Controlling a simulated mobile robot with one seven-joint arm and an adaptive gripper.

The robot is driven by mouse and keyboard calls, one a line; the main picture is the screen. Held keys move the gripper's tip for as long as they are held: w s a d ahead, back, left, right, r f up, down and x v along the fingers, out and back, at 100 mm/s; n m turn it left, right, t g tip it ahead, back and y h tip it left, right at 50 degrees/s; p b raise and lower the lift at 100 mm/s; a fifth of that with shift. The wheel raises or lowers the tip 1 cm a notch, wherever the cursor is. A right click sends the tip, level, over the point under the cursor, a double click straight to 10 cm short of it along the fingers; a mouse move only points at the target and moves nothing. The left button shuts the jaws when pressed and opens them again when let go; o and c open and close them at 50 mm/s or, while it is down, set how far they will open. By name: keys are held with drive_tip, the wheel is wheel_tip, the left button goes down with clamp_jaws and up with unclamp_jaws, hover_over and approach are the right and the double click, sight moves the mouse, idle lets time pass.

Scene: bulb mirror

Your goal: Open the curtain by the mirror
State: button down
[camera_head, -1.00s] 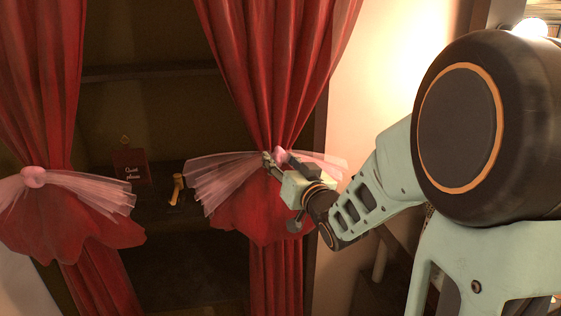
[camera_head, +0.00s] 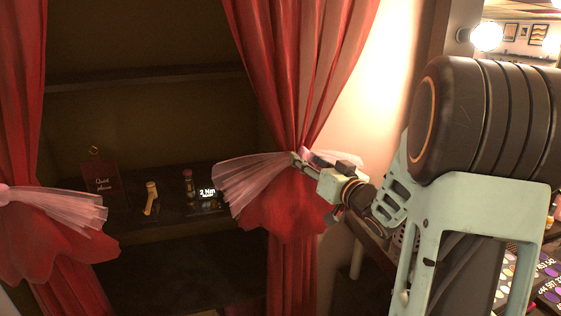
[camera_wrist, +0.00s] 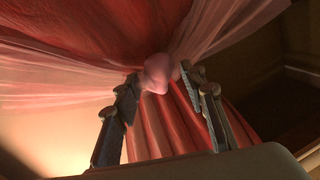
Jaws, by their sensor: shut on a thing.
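The right red curtain (camera_head: 300,60) hangs gathered at a pink knob (camera_wrist: 157,72) with sheer pink bow tails (camera_head: 250,180). My gripper (camera_head: 298,157) is at this gathered point; in the wrist view its two fingers stand on either side of the pink knob, shut on it. The left red curtain (camera_head: 25,80) hangs at the left edge with its own pink bow (camera_head: 60,210). A dark gap with shelves lies between the curtains. No mirror surface shows clearly.
Behind the gap, a shelf (camera_head: 140,232) holds a small sign (camera_head: 102,186), a yellow object (camera_head: 151,198), a dark bottle (camera_head: 189,184) and a lit display (camera_head: 208,197). A pale wall and a lit bulb (camera_head: 487,36) are at right, with coloured palettes (camera_head: 540,285) at lower right.

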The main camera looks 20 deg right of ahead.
sight(313, 150)
drive_tip(key=d, duration=0.5)
drive_tip(key=shift+r, duration=0.1)
drive_tip(key=c, duration=1.7)
unclamp_jaws()
drive_tip(key=o, duration=0.5)
drive_tip(key=shift+w, duration=0.15)
drive_tip(key=shift+c, duration=0.2)
drive_tip(key=s+d, duration=0.2)
drive_tip(key=s, duration=1)
drive_tip(key=shift+w, duration=0.15)
